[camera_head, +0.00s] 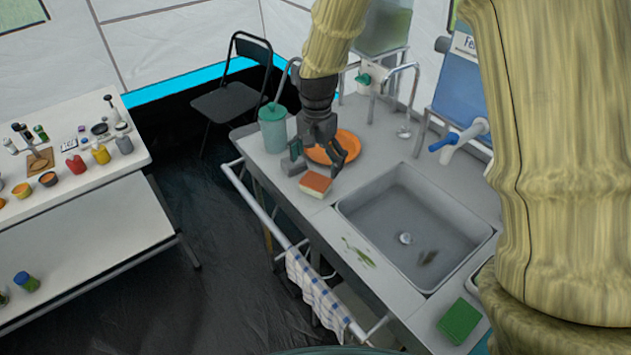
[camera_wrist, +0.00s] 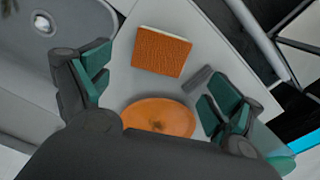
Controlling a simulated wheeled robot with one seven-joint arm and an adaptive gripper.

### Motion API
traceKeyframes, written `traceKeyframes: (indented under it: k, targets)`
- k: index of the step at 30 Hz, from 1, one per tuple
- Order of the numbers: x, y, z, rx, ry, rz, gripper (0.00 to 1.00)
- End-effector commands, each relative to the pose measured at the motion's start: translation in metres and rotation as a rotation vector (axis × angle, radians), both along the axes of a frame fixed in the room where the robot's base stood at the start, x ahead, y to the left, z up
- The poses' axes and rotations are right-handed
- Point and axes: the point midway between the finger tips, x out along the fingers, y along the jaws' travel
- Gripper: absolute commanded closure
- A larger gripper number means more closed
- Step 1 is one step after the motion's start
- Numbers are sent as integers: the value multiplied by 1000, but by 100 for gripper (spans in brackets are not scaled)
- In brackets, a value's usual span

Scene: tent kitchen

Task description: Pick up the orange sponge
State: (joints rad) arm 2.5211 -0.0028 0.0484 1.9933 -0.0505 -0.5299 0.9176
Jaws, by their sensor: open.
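The orange sponge (camera_head: 315,183) lies flat on the grey counter, left of the sink and near the counter's front edge. It has an orange top and a pale lower layer. In the wrist view the sponge (camera_wrist: 161,51) lies beyond my fingertips, roughly between their lines. My gripper (camera_head: 322,165) is open and empty above the counter, just behind the sponge and over an orange plate (camera_head: 348,143). In the wrist view the green-padded fingers of my gripper (camera_wrist: 152,88) are spread wide, with the plate (camera_wrist: 160,117) below them.
The sink basin (camera_head: 383,228) is right of the sponge. A green sponge (camera_head: 459,321) lies at the front right. A checked towel (camera_head: 315,292) hangs on the front rail. A side table (camera_head: 95,190) stands left.

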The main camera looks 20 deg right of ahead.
Motion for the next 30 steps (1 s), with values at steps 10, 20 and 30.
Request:
traceKeyframes:
  k: [10,20,30]
  targets:
    - [-1,2,-19,0,0,4,8]
    - [-5,5,-56,0,1,3,8]
    - [-4,5,-66,0,-1,3,8]
